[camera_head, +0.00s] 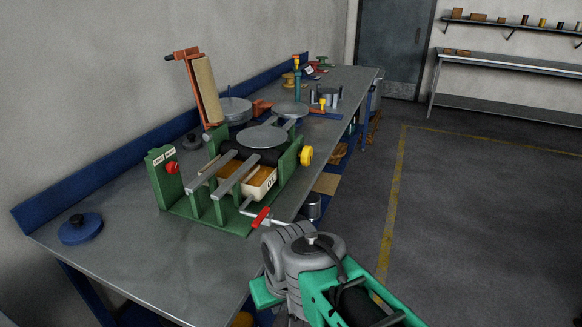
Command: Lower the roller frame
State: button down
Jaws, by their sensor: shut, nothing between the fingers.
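The roller frame (187,78) is an orange-red bracket with a dark handle end at its upper left. It holds a long tan roller (207,90) and stands raised, leaning slightly, behind the green machine (165,187) on the bench. Its lower end is near the back of the machine; the exact joint is hard to make out. My arm (312,258), grey and green, shows at the bottom centre in front of the bench. My gripper cannot be made out in this view. No part of my arm visibly touches the roller frame.
The machine carries grey rails (235,177), a round grey plate (262,137), a yellow knob (306,155), a red button (172,168) and a red-handled lever (261,217) at its front. A blue disc (80,228) lies at left. The floor (470,220) at right is clear.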

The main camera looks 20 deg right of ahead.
aim_at(189, 53)
jog(key=z, duration=1.8)
jog(key=i, duration=1.9)
jog(key=u, duration=3.1)
